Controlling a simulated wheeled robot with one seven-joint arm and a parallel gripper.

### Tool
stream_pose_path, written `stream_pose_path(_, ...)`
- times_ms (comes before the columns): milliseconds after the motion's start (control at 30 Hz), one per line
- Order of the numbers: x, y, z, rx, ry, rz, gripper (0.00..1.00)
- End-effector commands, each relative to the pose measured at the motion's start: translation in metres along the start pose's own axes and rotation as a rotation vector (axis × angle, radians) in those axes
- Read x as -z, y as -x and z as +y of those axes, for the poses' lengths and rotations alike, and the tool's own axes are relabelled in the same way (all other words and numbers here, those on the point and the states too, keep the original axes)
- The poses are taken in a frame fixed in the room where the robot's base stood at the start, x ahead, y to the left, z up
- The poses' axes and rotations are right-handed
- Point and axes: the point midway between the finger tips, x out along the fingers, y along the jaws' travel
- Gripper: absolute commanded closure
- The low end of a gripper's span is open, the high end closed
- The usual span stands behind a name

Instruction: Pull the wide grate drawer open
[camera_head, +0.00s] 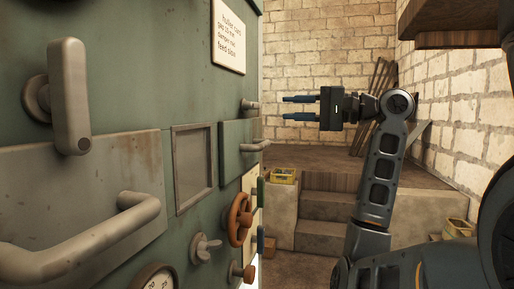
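A green machine front fills the left side. At lower left, a wide grey drawer front (40,180) carries a thick bar handle (120,222); it looks flush with the panel. I take it for the wide grate drawer, though no label on it shows. A smaller green front (232,150) with a bar handle (250,146) sits farther along. My gripper (292,107) is open and empty, with two dark blue fingers apart and pointing left. It is in the air to the right of the machine, at a distance from the wide drawer's handle and touching nothing.
A lever handle (72,95) juts out above the wide drawer. A recessed frame (193,165), an orange-brown handwheel (239,218), a wing knob (205,248) and a gauge (155,278) share the panel. Stone steps (325,222) and a brick wall (320,50) stand behind.

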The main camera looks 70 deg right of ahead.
Motion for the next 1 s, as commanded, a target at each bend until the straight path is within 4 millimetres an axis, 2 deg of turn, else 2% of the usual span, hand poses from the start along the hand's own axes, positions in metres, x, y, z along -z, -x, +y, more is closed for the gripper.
stream_pose_path(100,-0.002,-0.001,0.016,-0.010,0.234,0.044,0.71)
stream_pose_path(467,-0.012,-0.007,0.048,-0.105,1.164,0.179,0.71)
stream_pose_path(1000,-0.041,-0.012,0.091,-0.424,2.536,0.266,0.71)
